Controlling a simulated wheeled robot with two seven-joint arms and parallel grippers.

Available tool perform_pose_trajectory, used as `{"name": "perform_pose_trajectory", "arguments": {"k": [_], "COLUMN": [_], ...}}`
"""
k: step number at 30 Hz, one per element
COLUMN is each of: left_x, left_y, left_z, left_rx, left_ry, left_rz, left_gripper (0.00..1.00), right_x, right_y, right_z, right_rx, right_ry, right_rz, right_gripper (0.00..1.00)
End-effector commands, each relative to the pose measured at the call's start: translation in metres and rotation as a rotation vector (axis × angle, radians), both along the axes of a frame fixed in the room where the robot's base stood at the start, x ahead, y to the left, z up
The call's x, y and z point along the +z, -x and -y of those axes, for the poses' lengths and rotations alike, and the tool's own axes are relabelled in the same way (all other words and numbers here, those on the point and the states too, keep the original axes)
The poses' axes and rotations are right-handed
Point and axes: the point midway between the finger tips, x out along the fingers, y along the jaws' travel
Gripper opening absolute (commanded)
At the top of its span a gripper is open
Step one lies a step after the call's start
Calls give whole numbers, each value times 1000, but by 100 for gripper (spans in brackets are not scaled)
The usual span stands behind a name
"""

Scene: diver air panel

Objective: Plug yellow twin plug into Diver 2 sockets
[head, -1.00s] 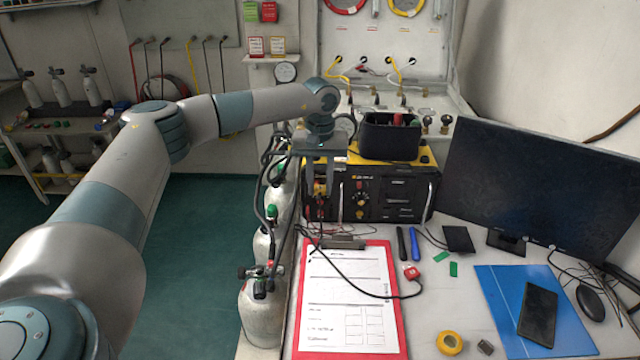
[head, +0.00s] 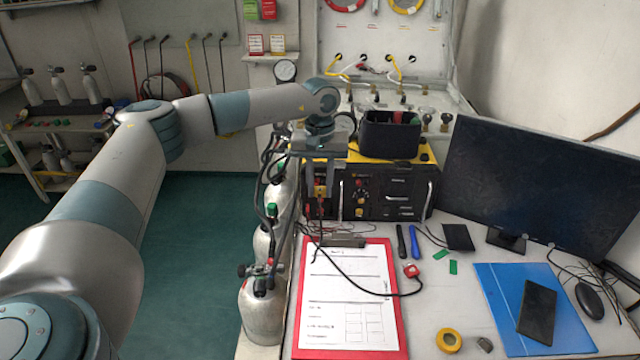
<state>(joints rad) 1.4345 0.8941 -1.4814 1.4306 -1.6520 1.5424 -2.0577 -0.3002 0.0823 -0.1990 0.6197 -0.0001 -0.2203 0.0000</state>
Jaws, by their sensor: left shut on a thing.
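A black and yellow air panel (head: 395,200) stands at the back of the desk, with knobs and sockets on its front. My left gripper (head: 320,190) points down in front of the panel's left part. It is shut on the yellow twin plug (head: 320,191), which shows small between the fingers. A dark cable hangs below the plug. I cannot tell whether the plug touches the sockets behind it, and the socket labels are too small to read. My right gripper is not in view.
Gas cylinders (head: 262,312) stand left of the desk. A black bin (head: 390,137) sits on the panel. A monitor (head: 545,190) stands at right.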

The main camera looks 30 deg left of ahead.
Motion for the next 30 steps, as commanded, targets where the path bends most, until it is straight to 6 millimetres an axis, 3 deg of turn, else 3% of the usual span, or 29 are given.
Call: {"name": "perform_pose_trajectory", "arguments": {"k": [30], "left_x": [0], "left_y": [17], "left_z": [10], "left_rx": [1], "left_ry": [-1], "left_rz": [1], "left_gripper": [0], "right_x": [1], "right_y": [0], "right_z": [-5], "right_rx": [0], "right_ry": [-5], "right_rz": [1], "right_gripper": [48]}}
